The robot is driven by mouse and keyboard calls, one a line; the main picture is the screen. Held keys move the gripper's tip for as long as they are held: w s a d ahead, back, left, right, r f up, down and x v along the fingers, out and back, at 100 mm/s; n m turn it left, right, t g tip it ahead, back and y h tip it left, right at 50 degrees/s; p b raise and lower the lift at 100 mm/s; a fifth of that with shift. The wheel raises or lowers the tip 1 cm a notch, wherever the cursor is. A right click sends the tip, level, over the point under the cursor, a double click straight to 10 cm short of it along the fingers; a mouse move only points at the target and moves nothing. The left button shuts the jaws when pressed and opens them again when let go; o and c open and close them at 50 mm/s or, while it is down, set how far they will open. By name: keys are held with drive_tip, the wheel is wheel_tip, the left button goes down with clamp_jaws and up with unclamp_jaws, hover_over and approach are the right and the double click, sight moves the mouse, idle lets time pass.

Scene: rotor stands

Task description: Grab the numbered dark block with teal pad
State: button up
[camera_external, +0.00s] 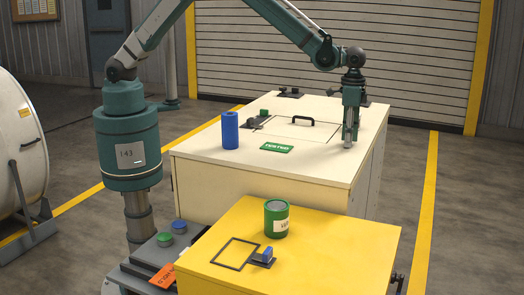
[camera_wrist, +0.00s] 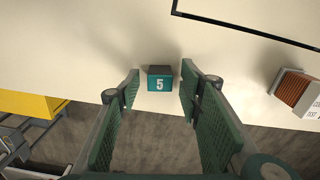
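The dark block (camera_wrist: 160,72) with a teal pad numbered 5 sits on the cream cabinet top near its edge, in the upper middle of the wrist view. My gripper (camera_wrist: 160,86) is open, its green-padded fingers on either side of the block in that view. A gap shows between the block and each finger. In the external view my gripper (camera_external: 349,138) points down at the right part of the cabinet top (camera_external: 205,155). The block cannot be made out there.
A brown block (camera_wrist: 294,90) with a white label lies to the right in the wrist view. A blue cylinder (camera_external: 230,130), a green sign (camera_external: 277,148) and a black handle (camera_external: 303,120) are on the cabinet. A green can (camera_external: 276,222) stands on the yellow table (camera_external: 330,250).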

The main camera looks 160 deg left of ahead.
drive_tip(key=c, duration=1)
drive_tip(key=shift+r+b, duration=0.3)
drive_tip(key=shift+r, duration=4.7)
